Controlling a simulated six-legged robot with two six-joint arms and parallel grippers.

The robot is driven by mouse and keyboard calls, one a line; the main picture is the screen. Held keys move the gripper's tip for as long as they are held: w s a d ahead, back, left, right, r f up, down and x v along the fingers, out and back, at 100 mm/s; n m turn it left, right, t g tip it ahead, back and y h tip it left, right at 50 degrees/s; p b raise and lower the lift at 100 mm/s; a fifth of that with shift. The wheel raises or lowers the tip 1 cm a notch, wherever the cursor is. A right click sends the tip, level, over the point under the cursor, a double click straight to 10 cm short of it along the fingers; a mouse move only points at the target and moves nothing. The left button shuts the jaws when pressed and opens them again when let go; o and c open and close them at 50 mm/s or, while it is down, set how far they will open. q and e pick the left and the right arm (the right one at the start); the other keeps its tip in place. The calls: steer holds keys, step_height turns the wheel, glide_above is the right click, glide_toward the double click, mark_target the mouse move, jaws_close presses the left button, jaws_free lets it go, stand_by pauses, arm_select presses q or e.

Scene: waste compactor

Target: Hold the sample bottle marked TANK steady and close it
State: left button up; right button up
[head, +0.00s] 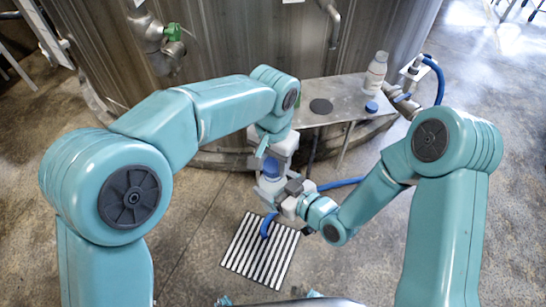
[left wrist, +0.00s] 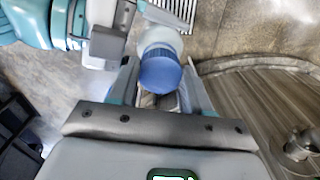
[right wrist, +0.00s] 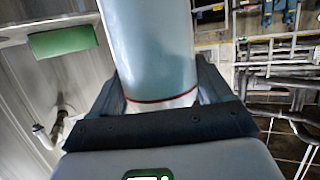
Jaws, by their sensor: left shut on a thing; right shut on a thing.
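My right gripper (head: 277,190) is shut on the body of a white bottle (right wrist: 155,50) with a thin red line around it. The bottle is held in the air above the floor; no TANK marking is readable on it. My left gripper (head: 271,160) is above it, shut on a blue cap (head: 271,169). In the left wrist view the blue cap (left wrist: 160,70) sits between the fingers, in line with the white bottle shoulder (left wrist: 160,38). Whether the cap is fully seated cannot be told.
A metal shelf (head: 335,122) on the tank holds another white bottle (head: 375,74), a loose blue cap (head: 371,107) and a dark disc (head: 320,106). A blue hose (head: 340,184) runs behind my right gripper. A striped floor grate (head: 258,250) lies below.

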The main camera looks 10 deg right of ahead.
arm_select(q)
steer(key=shift+f, duration=0.5)
stand_by(0.4)
arm_select(e)
jaws_close()
arm_select(q)
steer(key=m, duration=1.6)
steer(key=shift+f, duration=0.1)
steer(key=m, duration=0.5)
steer(key=shift+m, duration=0.4)
steer(key=m, duration=1.2)
